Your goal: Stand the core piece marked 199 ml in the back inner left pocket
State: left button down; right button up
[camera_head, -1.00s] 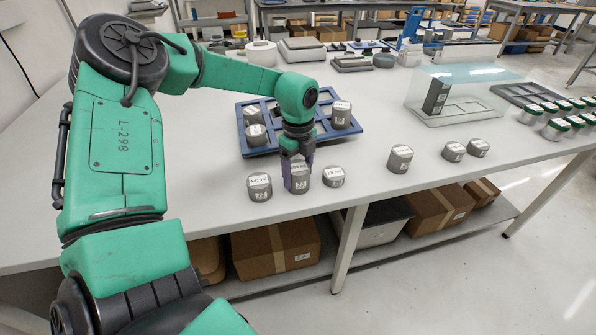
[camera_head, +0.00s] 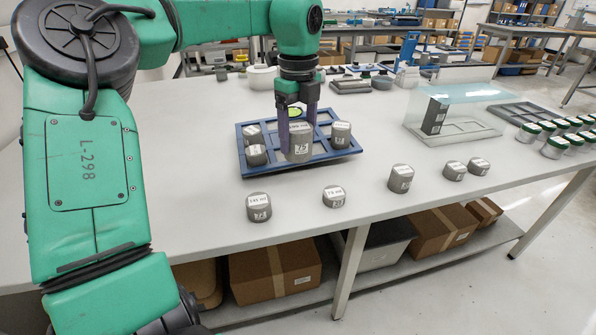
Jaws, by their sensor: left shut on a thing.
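My left gripper (camera_head: 297,120) is shut on a grey cylindrical core piece (camera_head: 300,148) with white labels. It holds the piece upright in the air, in front of the blue pocketed tray (camera_head: 310,163) in the picture. The small print on its top label is too small to read surely; 75 shows on its side. In the tray, two core pieces stand at the left, one behind (camera_head: 252,135) and one in front (camera_head: 256,156). Another core piece (camera_head: 341,135) stands at the right. The held piece and gripper hide part of the middle pockets. My right gripper is not in view.
Core pieces stand along the table's front: one at left (camera_head: 259,208), one in the middle (camera_head: 334,197), one further right (camera_head: 400,179) and two more beyond (camera_head: 454,171). A clear case (camera_head: 470,105) and green-lidded jars (camera_head: 555,145) are at right. Bare table lies between.

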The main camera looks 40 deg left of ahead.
aim_at(298, 126)
pick_arm(q)
notch_tip(298, 126, up, 3)
jog(key=shift+r, duration=0.2)
jog(key=shift+r+m+b, duration=0.15)
jog(key=shift+m+b, duration=0.15)
jog(key=shift+m, duration=0.3)
jog(key=m+b, duration=0.1)
jog(key=m, duration=0.1)
jog(key=shift+m, duration=0.4)
notch_tip(298, 126, down, 19)
jog(key=shift+w+f, duration=0.1)
jog(key=shift+f, duration=0.3)
jog(key=shift+c, duration=1.8)
grip_release()
jog(key=o, duration=0.4)
jog(key=shift+c, duration=0.2)
